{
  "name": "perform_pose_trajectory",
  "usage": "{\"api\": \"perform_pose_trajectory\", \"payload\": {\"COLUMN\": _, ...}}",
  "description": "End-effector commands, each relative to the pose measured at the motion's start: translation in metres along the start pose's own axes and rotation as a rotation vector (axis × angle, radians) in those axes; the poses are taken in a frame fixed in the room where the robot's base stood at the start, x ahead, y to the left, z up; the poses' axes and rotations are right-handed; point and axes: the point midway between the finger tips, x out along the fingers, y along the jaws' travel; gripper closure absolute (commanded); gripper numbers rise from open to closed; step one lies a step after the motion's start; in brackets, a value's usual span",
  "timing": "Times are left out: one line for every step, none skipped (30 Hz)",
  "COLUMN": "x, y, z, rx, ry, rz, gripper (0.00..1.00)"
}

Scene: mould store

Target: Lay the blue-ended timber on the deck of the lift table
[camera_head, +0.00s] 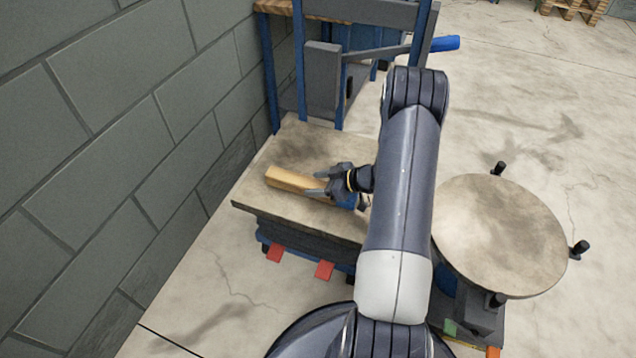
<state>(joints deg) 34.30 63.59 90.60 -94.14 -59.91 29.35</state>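The timber (290,181) is a pale yellow-brown bar with a blue end (347,203) at its right. It appears to lie flat on the tan rectangular deck (262,208) of the low lift table, slanting down to the right. My gripper (314,183) is at the timber's right half, its two dark fingers pointing left and spread apart. The near finger shows in front of the timber and the far finger lies along its far side. Whether they touch it cannot be told. My wrist and arm hide the deck's right part and some of the blue end.
A blue and grey frame with a blue-handled lever (444,43) stands behind the deck. A grey block wall (110,130) runs along the left. A round tan table (500,235) with black knobs is at the right. Red flaps (324,270) stick out below the deck's front.

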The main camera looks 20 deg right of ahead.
Motion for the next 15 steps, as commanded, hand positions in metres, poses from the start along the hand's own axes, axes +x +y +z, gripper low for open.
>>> {"api": "perform_pose_trajectory", "payload": {"x": 0.000, "y": 0.000, "z": 0.000, "rx": 0.000, "ry": 0.000, "rz": 0.000, "gripper": 0.39}}
{"api": "perform_pose_trajectory", "payload": {"x": 0.000, "y": 0.000, "z": 0.000, "rx": 0.000, "ry": 0.000, "rz": 0.000, "gripper": 0.38}}
{"api": "perform_pose_trajectory", "payload": {"x": 0.000, "y": 0.000, "z": 0.000, "rx": 0.000, "ry": 0.000, "rz": 0.000, "gripper": 0.38}}
{"api": "perform_pose_trajectory", "payload": {"x": 0.000, "y": 0.000, "z": 0.000, "rx": 0.000, "ry": 0.000, "rz": 0.000, "gripper": 0.38}}
{"api": "perform_pose_trajectory", "payload": {"x": 0.000, "y": 0.000, "z": 0.000, "rx": 0.000, "ry": 0.000, "rz": 0.000, "gripper": 0.38}}
{"api": "perform_pose_trajectory", "payload": {"x": 0.000, "y": 0.000, "z": 0.000, "rx": 0.000, "ry": 0.000, "rz": 0.000, "gripper": 0.38}}
{"api": "perform_pose_trajectory", "payload": {"x": 0.000, "y": 0.000, "z": 0.000, "rx": 0.000, "ry": 0.000, "rz": 0.000, "gripper": 0.38}}
{"api": "perform_pose_trajectory", "payload": {"x": 0.000, "y": 0.000, "z": 0.000, "rx": 0.000, "ry": 0.000, "rz": 0.000, "gripper": 0.38}}
{"api": "perform_pose_trajectory", "payload": {"x": -0.001, "y": 0.000, "z": -0.001, "rx": 0.000, "ry": 0.000, "rz": 0.000, "gripper": 0.38}}
{"api": "perform_pose_trajectory", "payload": {"x": -0.002, "y": 0.000, "z": -0.003, "rx": 0.000, "ry": 0.000, "rz": 0.000, "gripper": 0.38}}
{"api": "perform_pose_trajectory", "payload": {"x": -0.003, "y": 0.000, "z": -0.005, "rx": 0.000, "ry": 0.000, "rz": 0.000, "gripper": 0.38}}
{"api": "perform_pose_trajectory", "payload": {"x": -0.007, "y": 0.000, "z": -0.004, "rx": 0.001, "ry": 0.000, "rz": 0.002, "gripper": 0.38}}
{"api": "perform_pose_trajectory", "payload": {"x": -0.011, "y": 0.001, "z": -0.004, "rx": 0.002, "ry": 0.000, "rz": 0.002, "gripper": 0.38}}
{"api": "perform_pose_trajectory", "payload": {"x": -0.016, "y": 0.000, "z": -0.004, "rx": 0.002, "ry": -0.001, "rz": 0.002, "gripper": 0.38}}
{"api": "perform_pose_trajectory", "payload": {"x": -0.024, "y": 0.001, "z": -0.005, "rx": 0.002, "ry": -0.001, "rz": 0.004, "gripper": 0.38}}
